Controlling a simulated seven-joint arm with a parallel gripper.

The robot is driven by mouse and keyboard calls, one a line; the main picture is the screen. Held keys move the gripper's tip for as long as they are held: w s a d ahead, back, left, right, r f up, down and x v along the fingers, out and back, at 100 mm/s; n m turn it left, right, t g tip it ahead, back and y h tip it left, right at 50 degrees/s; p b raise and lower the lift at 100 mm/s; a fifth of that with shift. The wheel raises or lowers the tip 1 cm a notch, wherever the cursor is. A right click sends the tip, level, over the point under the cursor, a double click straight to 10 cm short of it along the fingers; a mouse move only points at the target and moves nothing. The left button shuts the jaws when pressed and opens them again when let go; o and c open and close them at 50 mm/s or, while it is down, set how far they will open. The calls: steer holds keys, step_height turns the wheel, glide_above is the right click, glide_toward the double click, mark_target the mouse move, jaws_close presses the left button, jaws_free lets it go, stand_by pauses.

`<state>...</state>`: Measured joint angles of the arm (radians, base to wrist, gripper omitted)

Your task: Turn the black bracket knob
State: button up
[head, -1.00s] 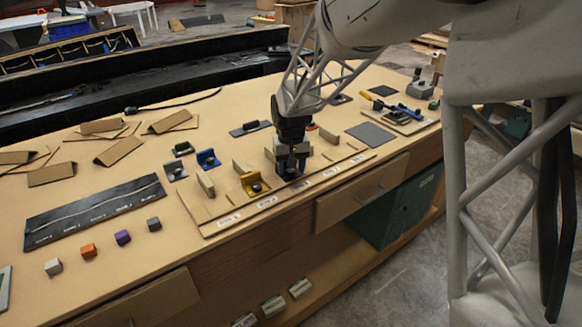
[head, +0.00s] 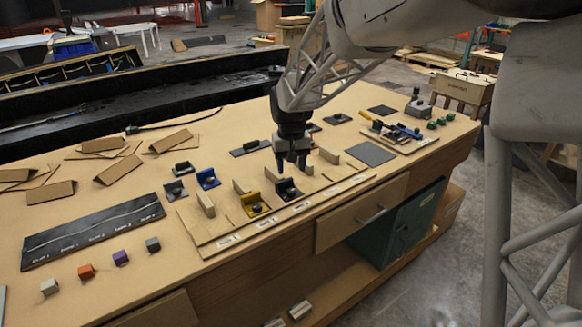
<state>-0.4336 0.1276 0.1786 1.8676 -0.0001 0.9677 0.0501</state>
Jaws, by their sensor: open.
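The black bracket (head: 288,192) with its dark knob sits in a slot of the wooden fixture board (head: 211,244), just right of the yellow bracket (head: 252,207). My gripper (head: 291,165) points down just above and behind the black bracket in the picture. Its two fingers are spread with a gap between them, and nothing shows held. The black bracket is in plain sight, apart from the fingers as far as I can tell. The knob's exact angle is too small to read.
Upright wooden dividers (head: 205,203) stand between the slots. A blue bracket (head: 208,180) and a grey bracket (head: 175,190) stand behind the board. A black strip (head: 92,231), small coloured blocks (head: 121,258) and folded cardboard pieces lie at the left. A grey pad (head: 370,153) lies at the right.

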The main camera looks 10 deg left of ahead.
mark_target(291, 190)
steer(key=shift+c, duration=1.4)
steer(key=n, duration=0.3)
steer(key=shift+n, duration=0.3)
steer(key=n, duration=0.3)
steer(key=shift+n, duration=0.4)
steer(key=shift+f, duration=0.1)
steer(key=shift+f, duration=3.8)
steer(key=shift+c, duration=0.5)
steer(key=c, duration=0.6)
